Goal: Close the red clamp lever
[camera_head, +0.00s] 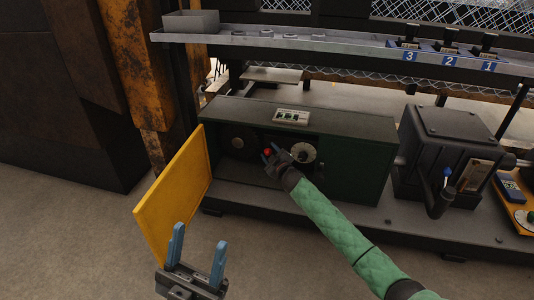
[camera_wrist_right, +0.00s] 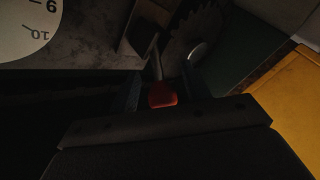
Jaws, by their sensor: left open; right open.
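The red clamp lever (camera_head: 267,152) shows as a small red knob inside the open green machine housing. In the right wrist view its red knob (camera_wrist_right: 162,95) sits on a thin metal rod, between the fingers of my right gripper (camera_wrist_right: 165,88). My right gripper (camera_head: 275,158) is open and reaches into the housing beside the knob. Whether a finger touches the knob I cannot tell. My left gripper (camera_head: 197,245) has blue fingers spread apart. It is open and empty, low in front of the yellow door.
The yellow door (camera_head: 175,195) stands open on the left of the green housing (camera_head: 350,165). A round dial (camera_head: 304,152) is right of the lever, and it shows in the wrist view (camera_wrist_right: 25,28). A toothed disc (camera_wrist_right: 195,35) lies behind the lever. A shelf (camera_head: 330,45) runs above.

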